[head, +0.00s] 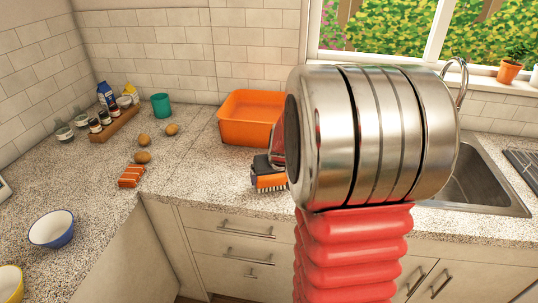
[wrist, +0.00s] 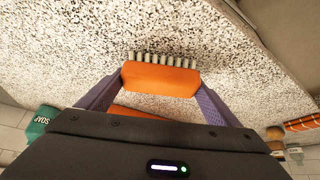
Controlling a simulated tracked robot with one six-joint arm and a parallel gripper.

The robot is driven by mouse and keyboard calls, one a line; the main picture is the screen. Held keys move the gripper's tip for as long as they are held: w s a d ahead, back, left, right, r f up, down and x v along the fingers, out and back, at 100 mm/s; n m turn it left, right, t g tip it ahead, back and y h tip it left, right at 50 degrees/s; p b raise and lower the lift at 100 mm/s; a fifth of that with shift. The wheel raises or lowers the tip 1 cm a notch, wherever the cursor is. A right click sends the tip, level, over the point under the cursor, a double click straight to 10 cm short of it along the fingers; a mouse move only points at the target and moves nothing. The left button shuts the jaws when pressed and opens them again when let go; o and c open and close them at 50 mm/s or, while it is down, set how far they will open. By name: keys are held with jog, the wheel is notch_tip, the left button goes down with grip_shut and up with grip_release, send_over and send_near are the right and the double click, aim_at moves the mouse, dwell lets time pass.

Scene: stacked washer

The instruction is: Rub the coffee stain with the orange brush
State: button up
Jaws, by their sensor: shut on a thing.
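The orange brush (wrist: 160,79) is held between the purple fingers of my gripper (wrist: 159,84) in the wrist view. Its row of pale bristles (wrist: 162,57) points toward the speckled counter. In the head view the brush (head: 270,181) is just left of my steel wrist, bristles down, low over the counter near its front edge. I cannot tell whether the bristles touch the counter. My gripper (head: 264,165) is partly hidden behind my arm there. I see no coffee stain in either view; my arm hides part of the counter.
An orange tub (head: 250,119) stands behind the brush. A sink (head: 480,187) lies to the right. Several brown egg-like things, an orange striped block (head: 131,176), a green cup (head: 160,105) and a jar rack (head: 114,124) are left. The counter between the block and brush is clear.

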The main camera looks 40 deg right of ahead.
jog(key=shift+w+a, duration=0.3)
jog(key=shift+a, duration=0.05)
jog(key=shift+w+a+r, duration=0.15)
jog(key=shift+w+r, duration=0.05)
jog(key=shift+w, duration=0.05)
jog(key=r, duration=0.2)
jog(key=shift+s+r, duration=0.2)
jog(key=shift+r, duration=0.1)
jog(key=shift+d+r, duration=0.15)
jog(key=shift+r, duration=1.15)
jog(key=shift+d+r, duration=0.1)
jog(key=shift+r, duration=1.15)
jog(key=shift+s, duration=0.1)
